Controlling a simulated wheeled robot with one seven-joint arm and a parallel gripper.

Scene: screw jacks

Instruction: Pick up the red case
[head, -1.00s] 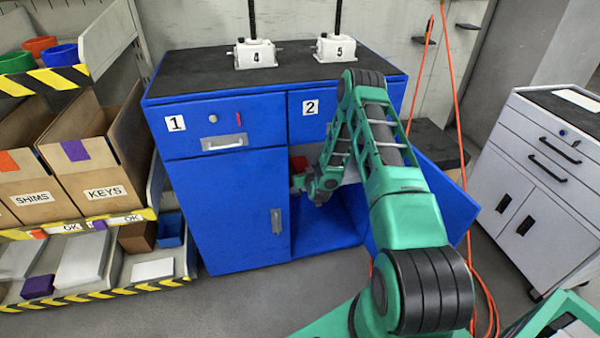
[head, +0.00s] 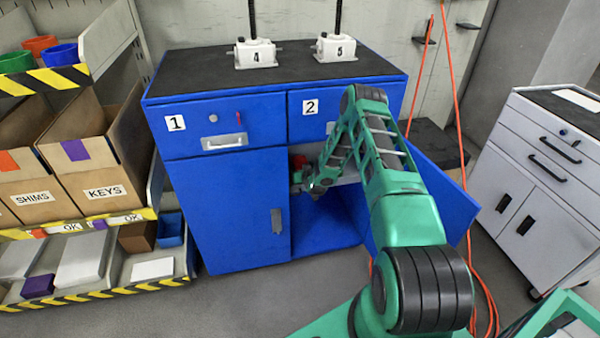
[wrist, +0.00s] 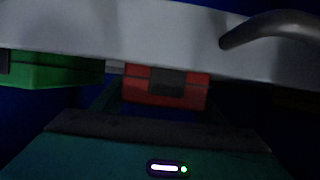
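The red case (wrist: 165,88) shows in the wrist view below a pale slab, with a dark patch on its front and its top hidden. In the head view a small bit of red (head: 298,161) shows inside the open blue cabinet, mostly hidden by the cabinet front and my arm. My gripper (head: 309,183) reaches into the cabinet opening. In the wrist view its dark teal fingers (wrist: 160,108) are spread, one toward each side of the red case. The fingers look open, but the image is dark and I cannot tell whether they touch the case.
A green case (wrist: 55,70) lies left of the red one. The pale slab (wrist: 130,35) with a dark curved bar crosses the upper wrist view. The cabinet's open door (head: 440,195) stands right of my arm. Its left door (head: 225,210) is shut.

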